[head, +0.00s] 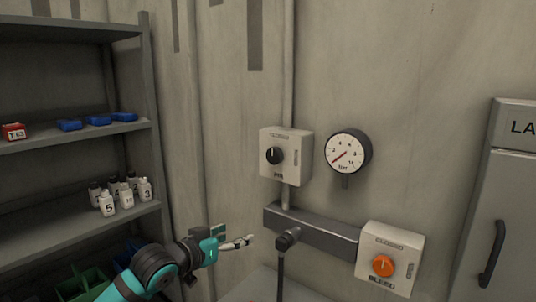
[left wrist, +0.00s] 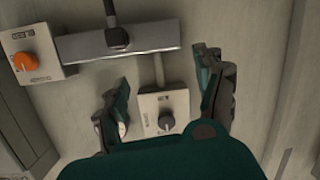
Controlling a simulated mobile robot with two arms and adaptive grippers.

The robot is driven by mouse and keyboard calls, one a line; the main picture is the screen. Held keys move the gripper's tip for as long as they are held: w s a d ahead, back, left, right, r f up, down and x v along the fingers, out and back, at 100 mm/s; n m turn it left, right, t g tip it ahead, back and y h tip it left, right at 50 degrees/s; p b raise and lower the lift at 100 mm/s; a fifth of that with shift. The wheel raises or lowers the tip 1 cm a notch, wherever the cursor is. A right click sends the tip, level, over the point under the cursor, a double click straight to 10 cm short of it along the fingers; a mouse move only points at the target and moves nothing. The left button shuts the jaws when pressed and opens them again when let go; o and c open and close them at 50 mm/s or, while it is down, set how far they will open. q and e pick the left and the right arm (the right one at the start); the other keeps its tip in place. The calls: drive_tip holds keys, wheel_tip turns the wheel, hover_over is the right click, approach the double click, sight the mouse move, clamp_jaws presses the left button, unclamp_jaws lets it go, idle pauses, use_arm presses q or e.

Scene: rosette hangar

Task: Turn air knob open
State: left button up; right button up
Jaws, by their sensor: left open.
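The black knob (head: 273,155) sits on a pale box (head: 299,155) mounted on the wall. The label below it is too small to read surely. In the left wrist view, the black knob (left wrist: 166,122) and its box (left wrist: 163,104) appear upside down, framed between my fingers. My left gripper (head: 234,238) is open and empty, below and left of the box in the head view, apart from the knob. Both fingers of the left gripper (left wrist: 165,80) show in the left wrist view. My right gripper is not in view.
A round gauge (head: 347,151) is right of the box, its needle pointing lower left. Below are a dark manifold bar (head: 325,236) with a hose fitting and a BLEED box (head: 404,245) with an orange knob (head: 379,266). Shelving (head: 75,143) stands left, a cabinet (head: 512,205) right.

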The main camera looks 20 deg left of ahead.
use_arm(q)
wheel_tip(320, 180, up, 17)
drive_tip(key=s+t+h, duration=0.2)
drive_tip(key=p, duration=0.7)
approach(272, 156)
drive_tip(key=x, duration=0.9)
drive_tip(key=shift+s, duration=0.1)
drive_tip(key=c, duration=1.2)
drive_tip(key=shift+o, duration=0.2)
drive_tip(key=shift+m, duration=0.3)
